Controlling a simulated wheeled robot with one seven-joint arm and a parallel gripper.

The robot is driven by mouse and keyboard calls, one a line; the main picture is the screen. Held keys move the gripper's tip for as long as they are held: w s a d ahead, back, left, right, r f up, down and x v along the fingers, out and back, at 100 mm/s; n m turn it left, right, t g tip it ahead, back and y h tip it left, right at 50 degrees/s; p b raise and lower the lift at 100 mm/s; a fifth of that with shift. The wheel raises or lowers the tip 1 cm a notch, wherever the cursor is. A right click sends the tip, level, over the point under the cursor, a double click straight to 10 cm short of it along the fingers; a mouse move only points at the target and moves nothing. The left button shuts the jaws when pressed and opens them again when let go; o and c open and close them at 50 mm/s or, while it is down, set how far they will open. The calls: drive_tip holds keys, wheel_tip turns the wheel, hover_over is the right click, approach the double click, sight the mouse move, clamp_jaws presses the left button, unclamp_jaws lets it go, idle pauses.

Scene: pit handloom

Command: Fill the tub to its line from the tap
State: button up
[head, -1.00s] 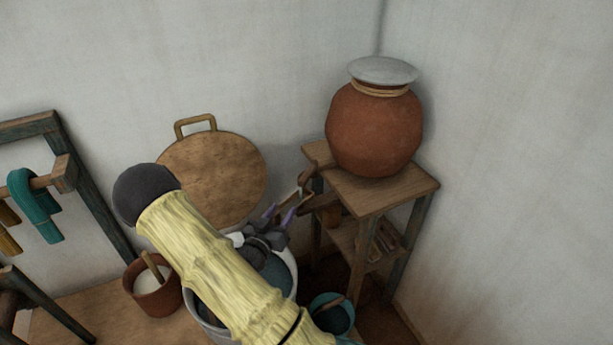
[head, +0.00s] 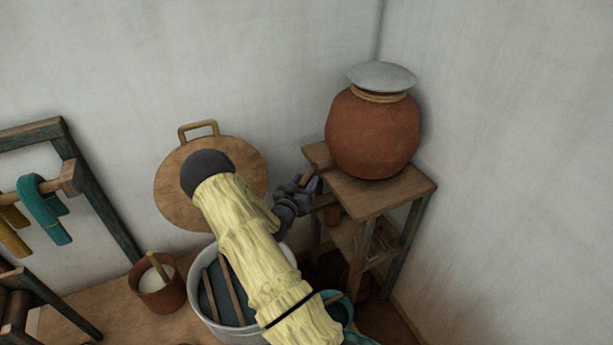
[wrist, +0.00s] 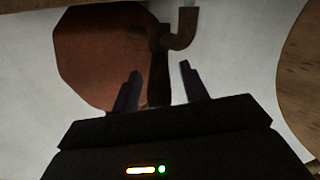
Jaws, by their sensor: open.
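The pale grey tub (head: 200,318) stands low in the middle of the head view. It holds dark liquid, with two sticks lying across it; my arm covers its right side, and I cannot make out its line. A brown tap (head: 308,176) is left of the wooden stand. My gripper (head: 312,186) is open at the tap, above and right of the tub. In the wrist view, the tap's dark upright part (wrist: 159,72) shows between the open fingers, with its bent spout (wrist: 184,28) above. I cannot tell whether the fingers touch it.
A clay pot (head: 372,135) with a grey lid stands on the wooden stand (head: 400,193). A round brown board (head: 178,190) leans on the wall. A small reddish pot (head: 160,298) is left of the tub. A teal bucket (head: 345,310) is right of it, partly behind my arm.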

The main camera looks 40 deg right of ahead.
drive_tip(key=shift+x, duration=0.85)
clamp_jaws()
